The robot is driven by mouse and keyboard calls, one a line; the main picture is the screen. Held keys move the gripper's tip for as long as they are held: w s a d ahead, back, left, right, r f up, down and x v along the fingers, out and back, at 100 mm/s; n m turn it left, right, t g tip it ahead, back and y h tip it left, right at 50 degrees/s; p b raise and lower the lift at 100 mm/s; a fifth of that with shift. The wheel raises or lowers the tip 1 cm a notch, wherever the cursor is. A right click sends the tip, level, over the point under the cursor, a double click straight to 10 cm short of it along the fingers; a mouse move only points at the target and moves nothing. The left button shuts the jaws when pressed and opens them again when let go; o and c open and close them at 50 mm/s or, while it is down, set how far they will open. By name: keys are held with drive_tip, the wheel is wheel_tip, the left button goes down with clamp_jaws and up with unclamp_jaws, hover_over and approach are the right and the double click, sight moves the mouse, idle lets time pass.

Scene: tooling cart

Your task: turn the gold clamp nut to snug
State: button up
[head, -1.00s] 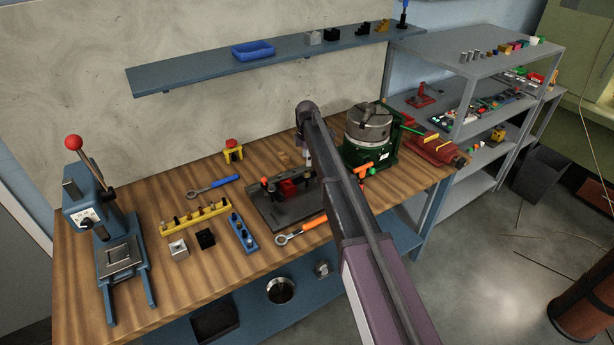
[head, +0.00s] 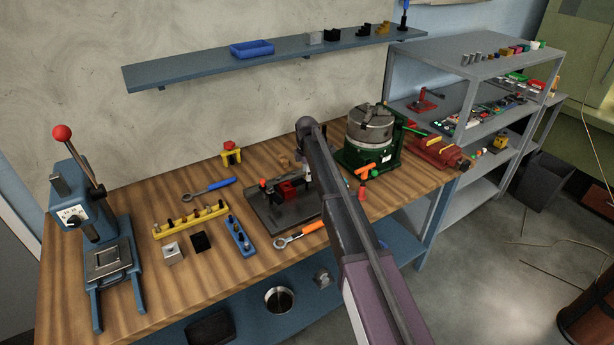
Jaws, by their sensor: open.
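A dark fixture plate (head: 282,214) lies on the wooden bench, with a red block (head: 288,190) and small dark clamp parts on it. I cannot make out the gold clamp nut; it is too small or hidden behind my arm. My arm reaches in from the lower right over the plate's right side. My gripper (head: 307,173) points down near the right rear of the plate, close to the red block. It is mostly hidden by my arm, and it is open. I cannot tell whether it touches anything.
An orange-handled wrench (head: 300,234) lies at the plate's front edge, a blue-handled one (head: 208,189) behind left. A green rotary chuck (head: 370,140) stands right of my arm. A yellow rack (head: 190,219), blue rack (head: 240,236) and lever press (head: 95,235) stand left.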

idle(0.3)
clamp_jaws()
drive_tip(key=shift+m, duration=0.5)
drive_tip(key=m, duration=0.4)
drive_tip(key=shift+m, duration=0.3)
drive_tip(key=m, duration=1)
drive_tip(key=shift+m, duration=0.4)
drive_tip(key=m, duration=0.4)
drive_tip(key=shift+m, duration=0.4)
